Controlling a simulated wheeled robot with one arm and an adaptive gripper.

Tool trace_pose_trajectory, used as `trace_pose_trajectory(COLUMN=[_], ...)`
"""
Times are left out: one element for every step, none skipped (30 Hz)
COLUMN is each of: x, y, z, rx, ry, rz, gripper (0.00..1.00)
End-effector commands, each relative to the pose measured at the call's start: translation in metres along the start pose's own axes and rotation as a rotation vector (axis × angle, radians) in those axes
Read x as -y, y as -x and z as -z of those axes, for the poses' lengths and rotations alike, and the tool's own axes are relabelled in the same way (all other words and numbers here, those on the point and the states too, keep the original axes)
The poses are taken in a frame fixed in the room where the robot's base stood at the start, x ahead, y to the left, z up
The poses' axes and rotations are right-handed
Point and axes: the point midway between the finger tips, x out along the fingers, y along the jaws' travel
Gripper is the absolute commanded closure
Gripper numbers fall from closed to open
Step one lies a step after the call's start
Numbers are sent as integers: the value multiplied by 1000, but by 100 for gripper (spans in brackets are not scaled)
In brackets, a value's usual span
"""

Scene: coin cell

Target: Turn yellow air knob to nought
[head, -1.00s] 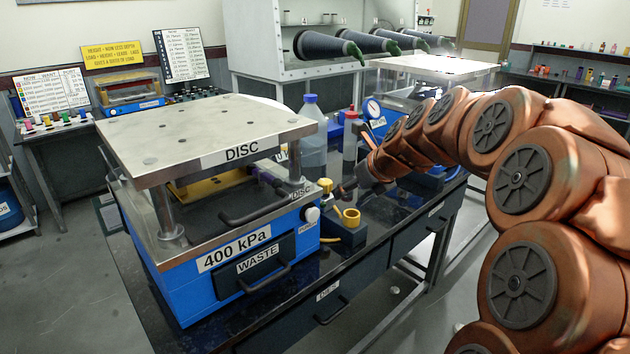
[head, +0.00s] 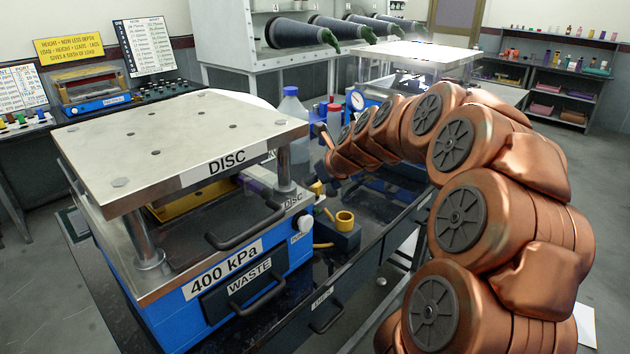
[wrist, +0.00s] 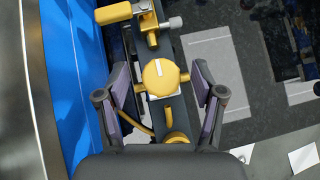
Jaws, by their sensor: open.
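The yellow air knob (wrist: 159,77) is round, with a short white line pointing toward the top of the wrist picture. It sits on a dark narrow block with a small pale plate under it. My gripper (wrist: 161,74) is open, with one finger left and one right of the knob. Both fingers look apart from the knob, and I cannot tell their height above it. No scale marks or nought are readable. In the head view my gripper end is small and partly hidden by the arm, so I cannot pick out the knob there for sure.
A yellow lever (wrist: 127,12) lies beyond the knob and a yellow ring (wrist: 178,138) nearer the palm. The blue press (head: 190,295) marked 400 kPa stands close on the left. Bottles (head: 290,120) stand behind. Dark bench top (head: 385,205) lies to the right.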

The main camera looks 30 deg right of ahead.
Motion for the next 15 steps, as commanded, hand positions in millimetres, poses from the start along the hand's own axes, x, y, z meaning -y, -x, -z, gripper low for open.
trace_pose_trajectory(x=[-1,-1,0,0,0,0,0,1,1,1,1,1,1,1,2], y=[-4,-6,-8,-10,-10,-11,-12,-12,-12,-12,-12,-12,-12,-12,-12], z=[0,0,0,0,1,1,1,1,1,1,1,1,1,1,1], rx=[-1,-2,-2,-2,-2,-1,-1,-1,-1,-1,-1,-1,-1,-1,-1], ry=[0,-1,-1,-2,-2,-2,-2,-2,-3,-3,-3,-3,-3,-3,-3], rz=[-2,-2,-2,-2,-2,-1,-1,-1,0,0,0,1,1,1,1], gripper=[32,32,32,32,32,32,32,32,32,32,32,32,32,32,35])
